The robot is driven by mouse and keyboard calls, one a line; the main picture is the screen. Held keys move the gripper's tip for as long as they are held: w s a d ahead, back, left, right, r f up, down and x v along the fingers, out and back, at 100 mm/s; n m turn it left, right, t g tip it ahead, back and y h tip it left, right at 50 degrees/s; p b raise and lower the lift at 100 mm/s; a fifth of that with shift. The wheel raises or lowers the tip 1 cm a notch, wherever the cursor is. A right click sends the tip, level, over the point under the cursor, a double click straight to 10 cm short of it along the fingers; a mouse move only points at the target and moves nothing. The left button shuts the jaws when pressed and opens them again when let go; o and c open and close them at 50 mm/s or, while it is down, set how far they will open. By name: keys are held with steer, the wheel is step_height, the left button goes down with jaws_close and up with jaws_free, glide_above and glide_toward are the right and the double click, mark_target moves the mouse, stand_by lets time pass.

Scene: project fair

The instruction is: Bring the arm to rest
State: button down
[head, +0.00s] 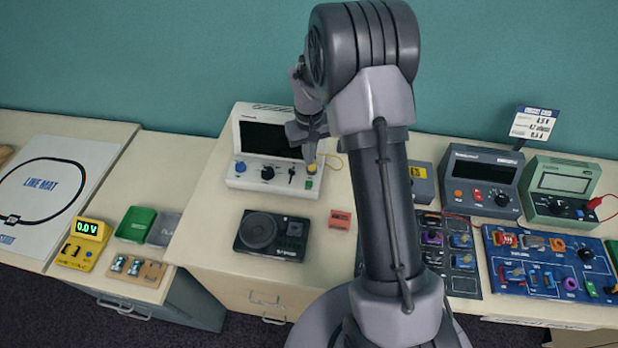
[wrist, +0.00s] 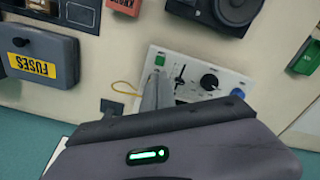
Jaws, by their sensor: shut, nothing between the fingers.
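My arm rises through the middle of the head view and bends over toward the back of the table. My gripper (head: 311,158) points down over the right end of a white instrument (head: 240,180) with a dark screen, close to its controls. Whether it touches the panel I cannot tell. In the wrist view my gripper (wrist: 157,78) is shut and empty beside a green control on the white instrument (wrist: 234,82). My wrist housing hides the lower part of that view, and my arm hides some of the table in the head view.
A black speaker box (head: 272,235) and a small red block (head: 340,219) lie in front. Meters (head: 480,180) and a blue component board (head: 540,262) stand right. A yellow meter (head: 83,243) and green box (head: 136,223) stand left. A grey FUSES box (wrist: 42,57) is near.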

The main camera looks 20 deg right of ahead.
steer(key=shift+r, duration=0.1)
stand_by(0.3)
steer(key=s+a+r+m+t+b, duration=0.2)
steer(key=s+a+r+t+b, duration=0.1)
steer(key=s+a+r+b, duration=0.55)
steer(key=s+a+t+y+b, duration=0.1)
steer(key=s+a+b, duration=0.2)
steer(key=s, duration=0.6)
steer(key=s+a+m+t+y+b, duration=0.1)
steer(key=s+a+b, duration=0.2)
steer(key=s, duration=0.5)
steer(key=shift+s+m+t+b, duration=0.3)
steer(key=shift+s+t+b, duration=0.1)
steer(key=shift+b, duration=0.45)
